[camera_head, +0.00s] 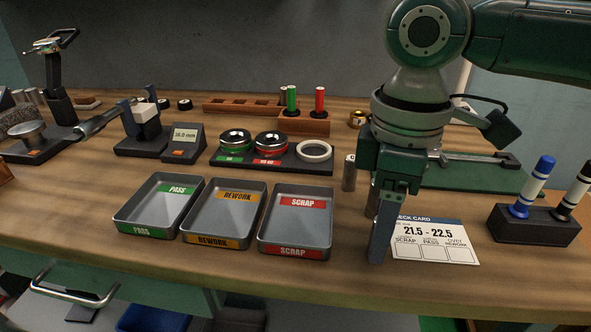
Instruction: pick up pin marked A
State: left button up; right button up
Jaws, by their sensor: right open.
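A grey metal pin (349,174) stands upright on the wooden bench, just left of my right gripper. A dark mark shows near its top, but I cannot read the letter. A second grey pin (371,198) stands close by, mostly hidden behind the gripper, and its marking cannot be seen. My right gripper (379,255) points straight down in front of these pins, at the left edge of the check card (447,243). Its fingers are seen nearly edge-on; it is open, with nothing visibly held. My left gripper is not in view.
Trays marked PASS (160,206), REWORK (222,214) and SCRAP (296,220) stand left of the gripper. A ring-gauge base (320,169) is behind them. A marker holder (534,226) stands at right. Bare bench lies in front.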

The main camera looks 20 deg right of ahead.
jog(key=shift+f, duration=0.85)
jog(key=shift+c, duration=0.3)
grip_shut()
